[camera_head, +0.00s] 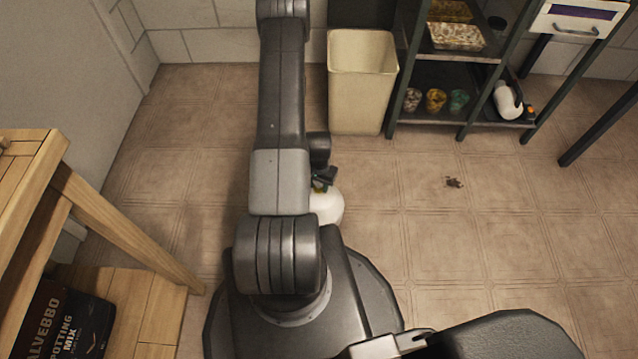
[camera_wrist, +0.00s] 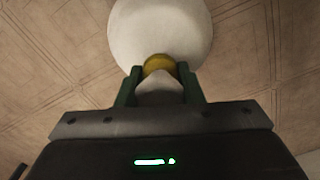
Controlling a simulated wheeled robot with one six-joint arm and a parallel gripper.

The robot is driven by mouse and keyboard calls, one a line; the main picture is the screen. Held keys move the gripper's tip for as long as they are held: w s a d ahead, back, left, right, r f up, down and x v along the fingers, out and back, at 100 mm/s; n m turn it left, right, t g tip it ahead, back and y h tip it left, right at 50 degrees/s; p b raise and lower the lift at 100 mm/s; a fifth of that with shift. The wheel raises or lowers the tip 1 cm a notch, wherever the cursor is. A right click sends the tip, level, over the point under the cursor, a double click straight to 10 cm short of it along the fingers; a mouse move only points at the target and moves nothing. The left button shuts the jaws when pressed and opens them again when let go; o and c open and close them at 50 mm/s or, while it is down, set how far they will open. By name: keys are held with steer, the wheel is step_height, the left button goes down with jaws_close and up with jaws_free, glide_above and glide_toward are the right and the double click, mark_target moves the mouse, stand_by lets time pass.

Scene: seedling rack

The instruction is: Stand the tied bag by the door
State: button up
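The tied bag is round and white. In the head view the tied bag (camera_head: 328,207) shows beside my arm, which hides its left part. In the wrist view the bag (camera_wrist: 160,28) fills the top middle, with a yellow tie (camera_wrist: 158,63) and a white gathered top. My gripper (camera_wrist: 160,78) has its green fingers on both sides of this neck, close against it, and looks shut on it. In the head view my gripper (camera_head: 325,180) is at the bag's top and partly hidden. I cannot tell whether the bag touches the floor. No door is clearly seen.
A cream bin (camera_head: 360,85) stands against the back wall. A dark shelf rack (camera_head: 468,110) with pots is right of it. A wooden bench (camera_head: 125,232) and a potting mix bag (camera_head: 65,320) are at the left. A dark spill (camera_head: 453,182) marks the otherwise open floor at right.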

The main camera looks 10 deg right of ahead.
steer(key=shift+o, duration=1.1)
step_height(320, 180, up, 12)
steer(key=p, duration=0.3)
steer(key=shift+r, duration=0.15)
